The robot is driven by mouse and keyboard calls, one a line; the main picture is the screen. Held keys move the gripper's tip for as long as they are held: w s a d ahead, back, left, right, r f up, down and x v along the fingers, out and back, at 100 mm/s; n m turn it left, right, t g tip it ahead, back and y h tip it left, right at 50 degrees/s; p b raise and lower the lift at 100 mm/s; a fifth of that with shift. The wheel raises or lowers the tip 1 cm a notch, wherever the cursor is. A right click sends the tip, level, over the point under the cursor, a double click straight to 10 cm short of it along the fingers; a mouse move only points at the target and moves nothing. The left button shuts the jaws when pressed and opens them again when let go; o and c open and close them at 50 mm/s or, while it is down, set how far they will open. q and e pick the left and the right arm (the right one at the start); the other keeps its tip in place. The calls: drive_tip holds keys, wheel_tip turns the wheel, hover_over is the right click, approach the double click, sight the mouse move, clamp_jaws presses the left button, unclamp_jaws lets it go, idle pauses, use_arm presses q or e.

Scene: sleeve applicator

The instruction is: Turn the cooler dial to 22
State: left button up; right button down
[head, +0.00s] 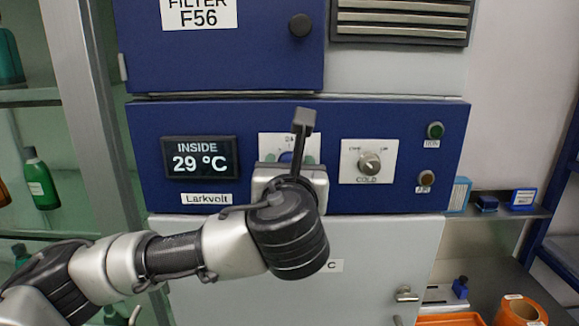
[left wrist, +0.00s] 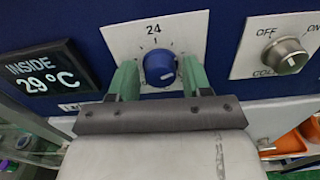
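The cooler dial (left wrist: 159,69) is a round blue knob on a white scale plate (left wrist: 185,25) marked "24" at the top. A pale mark shows on the knob's lower right. My left gripper (left wrist: 158,72) is open, its green fingers on either side of the knob, with a visible gap on each side. In the head view, my left gripper (head: 287,158) is in front of the plate and hides most of the dial. The display (head: 199,157) reads "INSIDE 29 °C". My right gripper is not in view.
A silver COLD switch knob (head: 370,163) is right of the dial, on its own white plate. A green button (head: 435,130) and a brown button (head: 427,178) are further right. A filter door (head: 220,55) is above.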

use_arm(q)
drive_tip(key=c, duration=0.7)
drive_tip(key=shift+o, duration=0.3)
drive_tip(key=shift+f+n+b, duration=0.2)
drive_tip(key=shift+n+b, duration=0.7)
drive_tip(key=shift+b, duration=0.15)
drive_tip(key=shift+f+n+b, duration=0.2)
drive_tip(key=shift+n+b, duration=7.55)
drive_tip(key=shift+n, duration=4.75)
drive_tip(key=o, duration=0.9)
drive_tip(key=shift+a+r, duration=0.1)
drive_tip(key=shift+s, duration=0.1)
